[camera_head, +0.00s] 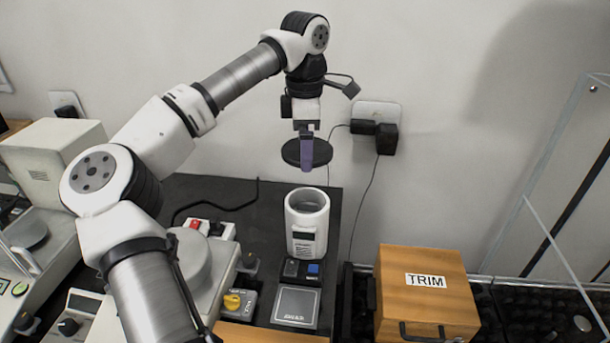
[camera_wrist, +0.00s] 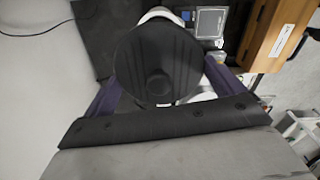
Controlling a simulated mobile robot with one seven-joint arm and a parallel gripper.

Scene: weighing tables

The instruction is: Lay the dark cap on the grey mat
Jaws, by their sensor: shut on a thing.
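The dark cap (camera_head: 291,153) is a round black disc, held roughly level in the air above and apart from an open white jar (camera_head: 307,240). My gripper (camera_head: 307,165) has purple fingers and is shut on the cap. In the wrist view the cap (camera_wrist: 150,50) faces the camera with a round knob at its middle, between the purple fingers of my gripper (camera_wrist: 161,82). It hides most of the jar (camera_wrist: 160,12) beneath.
A wooden box marked TRIM (camera_head: 428,300) is at the right. A yellow-knobbed device (camera_head: 238,302) sits left of the scale. Dark bench top (camera_head: 225,187) is partly bare behind, with a black cable across it.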

